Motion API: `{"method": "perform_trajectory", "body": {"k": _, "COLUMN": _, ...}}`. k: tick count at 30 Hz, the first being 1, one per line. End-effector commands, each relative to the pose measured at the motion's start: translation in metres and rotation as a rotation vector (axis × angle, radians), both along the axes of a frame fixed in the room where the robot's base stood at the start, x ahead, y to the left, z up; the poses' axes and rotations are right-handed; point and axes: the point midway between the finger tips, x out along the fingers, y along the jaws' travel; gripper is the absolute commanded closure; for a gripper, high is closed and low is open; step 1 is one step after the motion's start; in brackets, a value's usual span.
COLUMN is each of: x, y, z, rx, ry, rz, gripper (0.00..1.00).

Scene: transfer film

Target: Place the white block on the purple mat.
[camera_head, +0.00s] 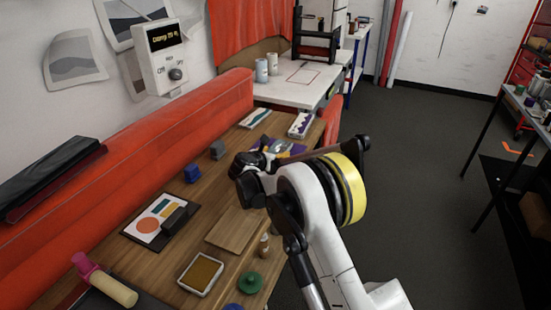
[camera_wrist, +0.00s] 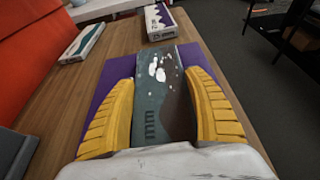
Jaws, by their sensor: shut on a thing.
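My gripper (camera_wrist: 165,80) shows two yellow ribbed fingers in the wrist view, shut on a dark grey-green block (camera_wrist: 152,105) with white patches and dark markings. The purple mat (camera_wrist: 105,84) shows on both sides of the block, beneath the fingers. I cannot tell whether the block touches the mat. In the head view the purple mat (camera_head: 297,149) is partly hidden by my arm. No plain white block is clear. A white box with a teal wave (camera_wrist: 82,42) and a white box with purple zigzags (camera_wrist: 160,20) lie beyond the mat.
The wooden table (camera_head: 190,225) runs along an orange padded back (camera_head: 140,135). A blue block (camera_head: 192,173), a grey block (camera_head: 217,150) and a picture board (camera_head: 130,230) lie left of my arm. A wooden board (camera_head: 233,229) and a tray (camera_head: 200,274) are nearer.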

Motion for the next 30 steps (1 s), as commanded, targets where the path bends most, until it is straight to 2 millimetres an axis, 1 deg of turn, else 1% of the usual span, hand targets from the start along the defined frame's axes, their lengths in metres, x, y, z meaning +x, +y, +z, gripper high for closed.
{"method": "perform_trajectory", "body": {"k": 1, "x": 0.000, "y": 0.000, "z": -0.006, "rx": 0.000, "ry": 0.000, "rz": 0.000, "gripper": 0.72}}
{"method": "perform_trajectory", "body": {"k": 7, "x": 0.000, "y": 0.000, "z": -0.003, "rx": 0.000, "ry": 0.000, "rz": 0.000, "gripper": 0.72}}
{"method": "perform_trajectory", "body": {"k": 11, "x": 0.000, "y": 0.000, "z": -0.007, "rx": 0.000, "ry": 0.000, "rz": 0.000, "gripper": 0.72}}
{"method": "perform_trajectory", "body": {"k": 12, "x": 0.000, "y": 0.000, "z": -0.007, "rx": 0.000, "ry": 0.000, "rz": 0.000, "gripper": 0.33}}
{"method": "perform_trajectory", "body": {"k": 13, "x": 0.000, "y": 0.000, "z": -0.007, "rx": 0.000, "ry": 0.000, "rz": 0.000, "gripper": 0.24}}
{"method": "perform_trajectory", "body": {"k": 14, "x": 0.000, "y": 0.000, "z": -0.007, "rx": 0.000, "ry": 0.000, "rz": 0.000, "gripper": 0.17}}
{"method": "perform_trajectory", "body": {"k": 22, "x": 0.000, "y": 0.000, "z": -0.006, "rx": 0.000, "ry": 0.000, "rz": 0.000, "gripper": 0.17}}
{"method": "perform_trajectory", "body": {"k": 25, "x": 0.000, "y": 0.000, "z": -0.002, "rx": 0.000, "ry": 0.000, "rz": 0.000, "gripper": 0.17}}
{"method": "perform_trajectory", "body": {"k": 28, "x": -0.011, "y": 0.004, "z": 0.004, "rx": -0.001, "ry": 0.000, "rz": 0.001, "gripper": 0.17}}
{"method": "perform_trajectory", "body": {"k": 30, "x": -0.023, "y": 0.009, "z": 0.010, "rx": -0.001, "ry": 0.001, "rz": 0.002, "gripper": 0.17}}
